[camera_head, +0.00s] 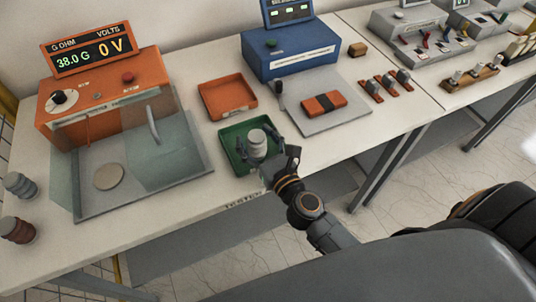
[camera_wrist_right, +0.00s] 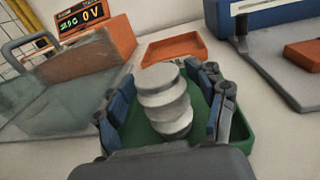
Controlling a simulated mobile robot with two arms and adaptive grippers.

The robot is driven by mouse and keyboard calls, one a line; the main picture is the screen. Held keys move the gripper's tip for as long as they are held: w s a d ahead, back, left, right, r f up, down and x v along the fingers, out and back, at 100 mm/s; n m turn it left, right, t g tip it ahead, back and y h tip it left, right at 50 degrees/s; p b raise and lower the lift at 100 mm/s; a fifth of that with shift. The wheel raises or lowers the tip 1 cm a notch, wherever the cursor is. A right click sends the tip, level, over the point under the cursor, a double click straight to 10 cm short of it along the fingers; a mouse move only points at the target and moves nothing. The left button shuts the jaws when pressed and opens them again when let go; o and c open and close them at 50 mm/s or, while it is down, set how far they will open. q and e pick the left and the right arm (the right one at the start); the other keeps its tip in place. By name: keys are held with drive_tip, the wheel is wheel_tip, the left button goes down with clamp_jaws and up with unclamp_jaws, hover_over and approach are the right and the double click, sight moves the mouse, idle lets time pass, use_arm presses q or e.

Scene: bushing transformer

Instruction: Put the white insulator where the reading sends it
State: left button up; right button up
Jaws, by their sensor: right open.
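The white insulator (camera_head: 257,143) stands upright in the green tray (camera_head: 226,146). My right gripper (camera_head: 262,147) is open, with its fingers on either side of the insulator. In the right wrist view the insulator (camera_wrist_right: 164,100) sits between the spread blue fingers (camera_wrist_right: 166,105), with gaps showing on both sides. The orange tester (camera_head: 102,98) has a display (camera_head: 88,52) reading 38.0 G ohm and 0 V. The orange tray (camera_head: 228,97) behind the green one is empty. My left gripper is not in view.
The tester's clear enclosure (camera_head: 150,160) with a round plate (camera_head: 109,177) stands left of the trays. A grey insulator (camera_head: 19,185) and a brown insulator (camera_head: 17,230) stand at the left. A blue instrument (camera_head: 292,52) and its grey board (camera_head: 335,118) are right of the trays.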

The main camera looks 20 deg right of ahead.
sight(262, 147)
drive_tip(key=s+b, duration=0.1)
drive_tip(key=s, duration=0.4)
drive_tip(key=s+d+b, duration=0.1)
drive_tip(key=s, duration=0.1)
drive_tip(key=shift+s+f+b, duration=0.15)
drive_tip(key=shift+s+b, duration=0.2)
drive_tip(key=shift+s, duration=0.05)
drive_tip(key=shift+s+r, duration=0.2)
drive_tip(key=shift+s, duration=0.2)
